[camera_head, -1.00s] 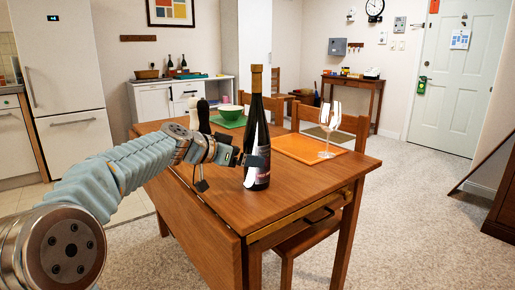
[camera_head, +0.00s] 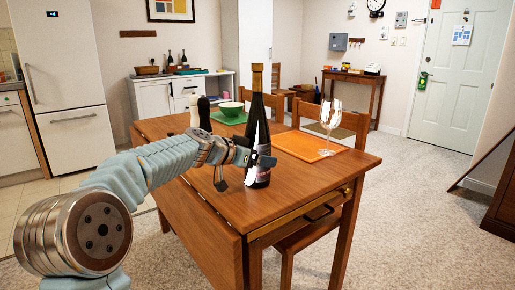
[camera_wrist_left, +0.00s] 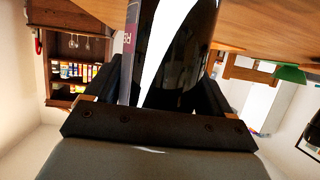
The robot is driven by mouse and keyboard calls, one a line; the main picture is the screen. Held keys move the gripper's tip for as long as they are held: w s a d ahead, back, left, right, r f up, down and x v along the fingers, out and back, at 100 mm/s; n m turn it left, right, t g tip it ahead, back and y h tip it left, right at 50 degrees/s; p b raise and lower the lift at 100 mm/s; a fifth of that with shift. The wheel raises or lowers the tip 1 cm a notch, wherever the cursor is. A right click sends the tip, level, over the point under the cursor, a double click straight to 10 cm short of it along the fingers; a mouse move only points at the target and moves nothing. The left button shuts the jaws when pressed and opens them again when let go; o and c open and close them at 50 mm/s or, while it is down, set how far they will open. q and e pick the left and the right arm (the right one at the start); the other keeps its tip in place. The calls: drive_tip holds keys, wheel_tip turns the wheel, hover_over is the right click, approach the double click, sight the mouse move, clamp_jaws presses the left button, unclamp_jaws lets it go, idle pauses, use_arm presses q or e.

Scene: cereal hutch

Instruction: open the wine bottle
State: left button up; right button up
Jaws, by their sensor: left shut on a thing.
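The dark wine bottle (camera_head: 258,128) stands upright on the wooden table, with a tan cork or capsule (camera_head: 257,76) at its top. My left gripper (camera_head: 262,161) reaches in from the left and is shut on the bottle's body at about label height. In the left wrist view the bottle (camera_wrist_left: 180,50) fills the space between the dark fingers, with part of its label at the left. My right gripper is not in view.
A wine glass (camera_head: 329,125) stands on an orange placemat (camera_head: 296,147) right of the bottle. Behind are a green bowl (camera_head: 231,109) on a green mat, and a white and a black mill (camera_head: 204,113). Chairs stand at the table's far side. The table's front right is clear.

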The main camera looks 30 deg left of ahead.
use_arm(q)
drive_tip(key=c, duration=0.4)
drive_tip(key=shift+r, duration=0.1)
drive_tip(key=shift+c, duration=0.2)
